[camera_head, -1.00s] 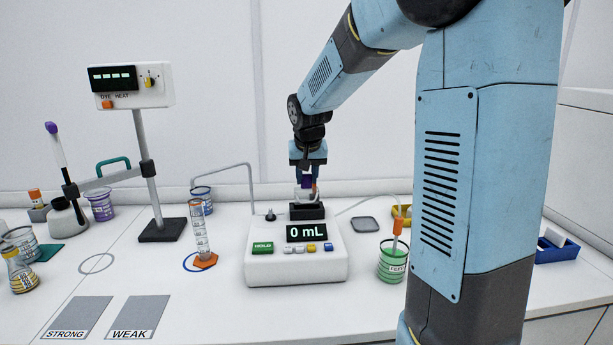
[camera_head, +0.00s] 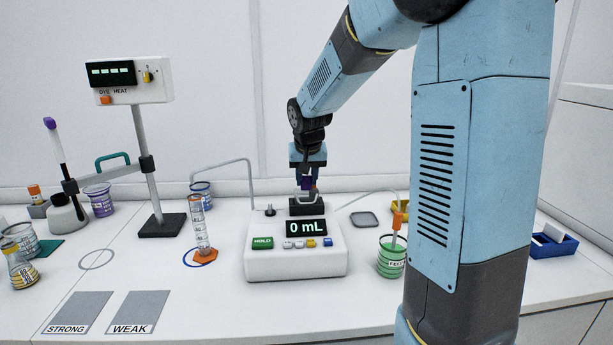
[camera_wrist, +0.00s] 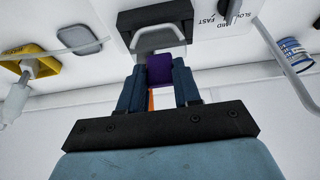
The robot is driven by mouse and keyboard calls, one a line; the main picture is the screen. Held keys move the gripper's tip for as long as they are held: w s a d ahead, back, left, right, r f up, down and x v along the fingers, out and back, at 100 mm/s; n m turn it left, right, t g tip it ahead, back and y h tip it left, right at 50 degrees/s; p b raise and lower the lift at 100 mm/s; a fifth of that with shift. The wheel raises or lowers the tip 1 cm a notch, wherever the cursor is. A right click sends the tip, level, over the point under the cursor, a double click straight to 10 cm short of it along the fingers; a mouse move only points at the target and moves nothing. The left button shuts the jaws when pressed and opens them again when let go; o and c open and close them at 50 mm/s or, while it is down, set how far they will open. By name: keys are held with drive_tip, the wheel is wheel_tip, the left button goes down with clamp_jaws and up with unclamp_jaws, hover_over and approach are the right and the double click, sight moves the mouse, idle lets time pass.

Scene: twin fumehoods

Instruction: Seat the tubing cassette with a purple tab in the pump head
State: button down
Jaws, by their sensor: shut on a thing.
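My gripper (camera_head: 306,180) is shut on the purple tab (camera_wrist: 160,69) of the tubing cassette, pointing down over the pump. The cassette's pale grey curved body (camera_wrist: 158,39) extends beyond the fingers and meets or overlaps the black pump head (camera_wrist: 155,14) in the wrist view. In the head view the cassette (camera_head: 306,196) is at the top of the black pump head (camera_head: 307,207), on the back of the white pump (camera_head: 296,265). The display reads 0 mL. I cannot tell how deep the cassette sits, as its lower edge is hidden.
A thin bent pipe (camera_head: 250,178) rises left of the pump head, and a tube (camera_head: 368,194) runs right to the green beaker (camera_head: 392,262). An orange-based cylinder (camera_head: 201,228) stands left of the pump. A grey pad (camera_head: 364,219) lies behind right.

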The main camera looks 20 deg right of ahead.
drive_tip(key=shift+f, duration=1.1)
drive_tip(key=c, duration=0.7)
unclamp_jaws()
drive_tip(key=v, duration=1.3)
drive_tip(key=shift+s+r, duration=0.15)
drive_tip(key=shift+r, duration=0.2)
drive_tip(key=s+f, duration=0.1)
drive_tip(key=s, duration=0.8)
drive_tip(key=s+f+n, duration=0.1)
drive_tip(key=s, duration=0.7)
drive_tip(key=s+d+f+n+t+y, duration=0.1)
drive_tip(key=s, duration=0.8)
drive_tip(key=shift+s, duration=0.3)
